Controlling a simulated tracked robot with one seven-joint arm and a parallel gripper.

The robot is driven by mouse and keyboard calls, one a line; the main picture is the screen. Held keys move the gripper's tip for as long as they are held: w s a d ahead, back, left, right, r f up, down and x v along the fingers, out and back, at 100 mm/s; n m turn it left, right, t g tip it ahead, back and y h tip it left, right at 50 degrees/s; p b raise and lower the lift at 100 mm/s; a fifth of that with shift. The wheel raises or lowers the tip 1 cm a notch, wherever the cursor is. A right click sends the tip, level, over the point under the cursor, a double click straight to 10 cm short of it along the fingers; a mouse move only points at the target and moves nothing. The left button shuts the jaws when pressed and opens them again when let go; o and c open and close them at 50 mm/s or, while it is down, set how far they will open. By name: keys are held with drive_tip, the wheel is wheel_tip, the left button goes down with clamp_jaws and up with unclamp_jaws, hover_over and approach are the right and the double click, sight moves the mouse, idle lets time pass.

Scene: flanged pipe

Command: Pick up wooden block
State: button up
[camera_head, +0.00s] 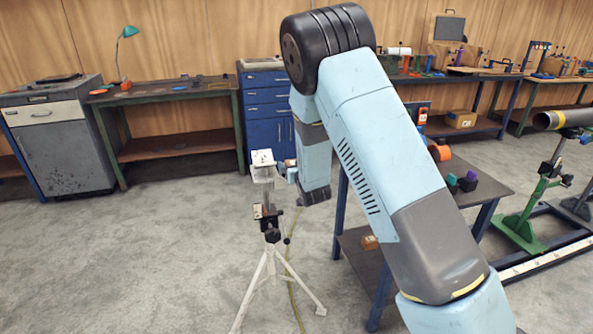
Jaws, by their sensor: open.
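My gripper (265,167) is a small pale shape at the end of my light blue wrist, left of the arm and above the tripod's head. It is open, and I see nothing held in it. It is well to the left of and higher in the picture than the block. Its fingers are too small to see clearly.
A tripod (271,262) stands on the floor below my gripper. The cart (488,188) carries small coloured items on top. A green pipe stand (525,210) with a pipe (562,119) is at right. Benches and a blue cabinet (266,108) line the wall. Floor at left is free.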

drive_tip(key=c, duration=1.1)
drive_tip(key=shift+r, duration=0.1)
drive_tip(key=shift+c, duration=0.2)
